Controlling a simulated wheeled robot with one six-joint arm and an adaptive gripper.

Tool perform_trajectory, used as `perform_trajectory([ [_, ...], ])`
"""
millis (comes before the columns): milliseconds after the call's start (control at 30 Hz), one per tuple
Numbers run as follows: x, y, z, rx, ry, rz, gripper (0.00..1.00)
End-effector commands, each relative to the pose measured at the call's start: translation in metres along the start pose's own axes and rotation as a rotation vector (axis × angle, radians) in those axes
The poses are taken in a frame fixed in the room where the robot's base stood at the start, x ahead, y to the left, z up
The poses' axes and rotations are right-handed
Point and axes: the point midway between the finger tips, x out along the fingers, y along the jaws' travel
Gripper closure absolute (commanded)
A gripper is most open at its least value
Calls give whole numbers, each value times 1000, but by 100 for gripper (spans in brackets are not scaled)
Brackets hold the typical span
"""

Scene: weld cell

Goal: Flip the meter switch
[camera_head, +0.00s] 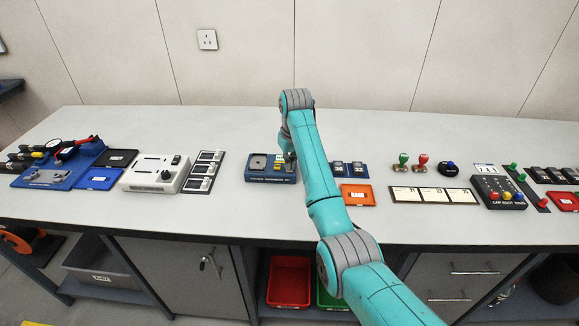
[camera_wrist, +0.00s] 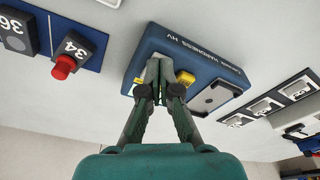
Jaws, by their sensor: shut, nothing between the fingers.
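No part is clearly marked as the meter switch, and I cannot tell which one it is. My gripper (camera_wrist: 158,72) is shut and empty, its fingertips over the blue box lettered for hardness HV (camera_wrist: 207,52). The fingers hide part of its top; I cannot tell whether they touch it. A yellow block (camera_wrist: 185,78) and a silver plate (camera_wrist: 212,98) show on this box. In the head view the blue box (camera_head: 258,177) stands mid-bench, with my gripper (camera_head: 289,160) at its right end. A white instrument (camera_head: 150,170) with a dark knob (camera_head: 166,175) stands to the left.
A black panel with several white units (camera_head: 204,170) lies between the white instrument and the blue box. Right of my arm are numbered blue modules (camera_head: 356,170), an orange tray (camera_head: 357,194) and a button box (camera_head: 497,190). The bench's rear strip (camera_head: 220,125) is clear.

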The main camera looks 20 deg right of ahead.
Motion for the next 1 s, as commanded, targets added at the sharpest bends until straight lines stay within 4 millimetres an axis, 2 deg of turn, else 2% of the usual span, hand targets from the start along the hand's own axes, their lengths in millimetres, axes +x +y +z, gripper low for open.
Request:
perform_trajectory([
  [267,1,0,0,0,0,0,100],
  [1000,-48,0,-7,0,1,0,100],
])
